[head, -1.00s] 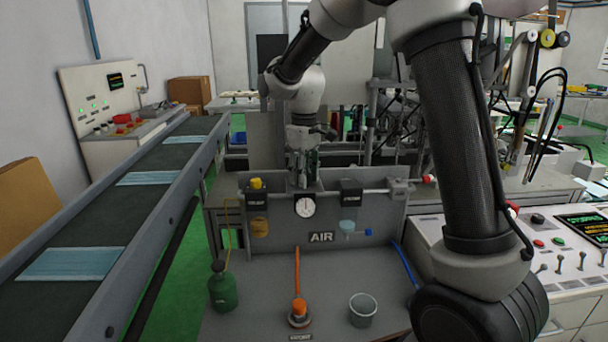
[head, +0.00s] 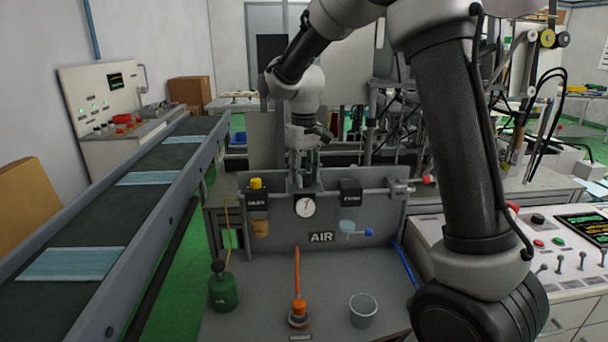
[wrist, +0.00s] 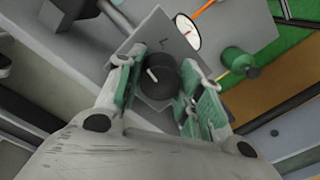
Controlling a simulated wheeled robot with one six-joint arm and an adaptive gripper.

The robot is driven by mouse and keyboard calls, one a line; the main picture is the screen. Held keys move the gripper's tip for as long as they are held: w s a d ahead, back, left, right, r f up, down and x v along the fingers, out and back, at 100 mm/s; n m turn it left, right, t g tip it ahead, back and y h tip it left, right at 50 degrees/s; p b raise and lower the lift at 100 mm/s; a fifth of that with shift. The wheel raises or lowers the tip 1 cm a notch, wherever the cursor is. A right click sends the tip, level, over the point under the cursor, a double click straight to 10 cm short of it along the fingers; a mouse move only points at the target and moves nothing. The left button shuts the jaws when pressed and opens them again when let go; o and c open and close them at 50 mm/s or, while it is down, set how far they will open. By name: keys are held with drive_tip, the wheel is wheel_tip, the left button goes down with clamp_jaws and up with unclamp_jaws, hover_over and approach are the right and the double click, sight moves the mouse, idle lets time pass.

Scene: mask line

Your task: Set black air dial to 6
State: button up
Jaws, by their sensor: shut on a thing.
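The black dial (wrist: 158,76) shows in the wrist view on top of a grey block, with a pale pointer mark on its top. My gripper (wrist: 166,92) has its green-padded fingers on either side of the dial and is shut on it. In the head view my gripper (head: 303,172) reaches down behind the top of the grey air panel (head: 277,217), and the dial is hidden there. The round white gauge (head: 305,207) is on the panel just below, its needle pointing up and slightly right. Its numbers are too small to read.
A yellow-topped unit (head: 257,190) and a clear-bowled unit (head: 350,198) flank the gauge. A green bottle (head: 223,287), an orange-capped tool (head: 299,308) and a grey cup (head: 363,309) stand on the bench. A conveyor with blue masks (head: 72,264) runs at left.

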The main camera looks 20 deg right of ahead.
sight(304, 173)
drive_tip(key=o, duration=1)
drive_tip(key=shift+o, duration=0.2)
wheel_tip(304, 173, up, 12)
